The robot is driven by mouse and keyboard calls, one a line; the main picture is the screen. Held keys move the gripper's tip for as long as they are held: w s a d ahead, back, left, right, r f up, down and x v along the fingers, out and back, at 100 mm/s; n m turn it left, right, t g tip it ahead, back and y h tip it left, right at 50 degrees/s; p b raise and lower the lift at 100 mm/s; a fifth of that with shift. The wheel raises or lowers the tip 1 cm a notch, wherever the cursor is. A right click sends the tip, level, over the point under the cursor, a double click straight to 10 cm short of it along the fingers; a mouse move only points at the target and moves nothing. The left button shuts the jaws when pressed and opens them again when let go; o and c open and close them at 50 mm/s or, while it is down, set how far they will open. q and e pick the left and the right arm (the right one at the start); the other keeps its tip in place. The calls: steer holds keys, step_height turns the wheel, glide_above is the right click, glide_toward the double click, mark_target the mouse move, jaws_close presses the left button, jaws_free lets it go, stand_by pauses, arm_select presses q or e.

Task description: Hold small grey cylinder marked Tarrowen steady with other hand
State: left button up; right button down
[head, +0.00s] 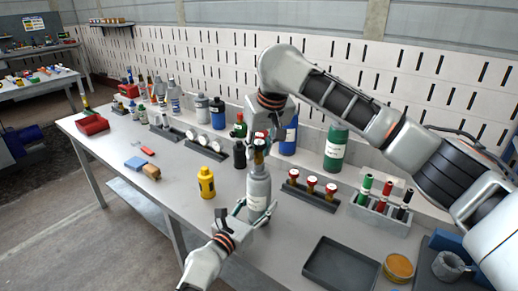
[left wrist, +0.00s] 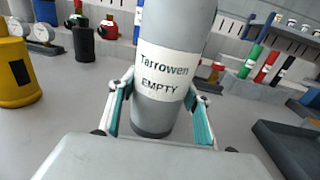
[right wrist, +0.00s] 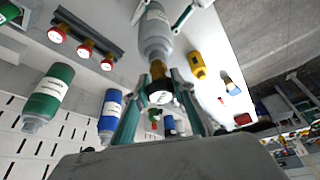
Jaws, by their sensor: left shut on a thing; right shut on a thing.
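The small grey cylinder (head: 259,188) stands upright on the bench; its white label reads "Tarrowen EMPTY" in the left wrist view (left wrist: 165,72). My left gripper (head: 247,211) is shut around its lower body, with a finger on each side (left wrist: 160,112). A brass fitting (right wrist: 157,70) with a round gauge (right wrist: 160,92) sits on the cylinder's top. My right gripper (head: 260,143) comes from above and is shut on this fitting, with its fingers on either side in the right wrist view (right wrist: 158,98). The fingers partly hide the fitting in the head view.
A yellow cylinder (head: 206,184) stands to the left. A black cylinder (head: 239,154), blue cylinder (head: 289,137) and green cylinder (head: 335,148) stand behind. A holder with red-topped fittings (head: 310,198) and a dark empty tray (head: 340,266) lie to the right. The bench's front left is mostly clear.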

steer(key=shift+f+n+g+y, duration=0.1)
steer(key=shift+n+g+y, duration=0.2)
steer(key=shift+n, duration=0.7)
steer(key=c, duration=2.2)
jaws_free()
steer(key=shift+n, duration=0.4)
steer(key=shift+c, duration=0.2)
jaws_close()
steer(key=shift+r, duration=0.25)
steer(key=shift+r, duration=0.3)
steer(key=shift+r, duration=0.5)
steer(key=shift+r, duration=0.3)
steer(key=shift+r, duration=0.1)
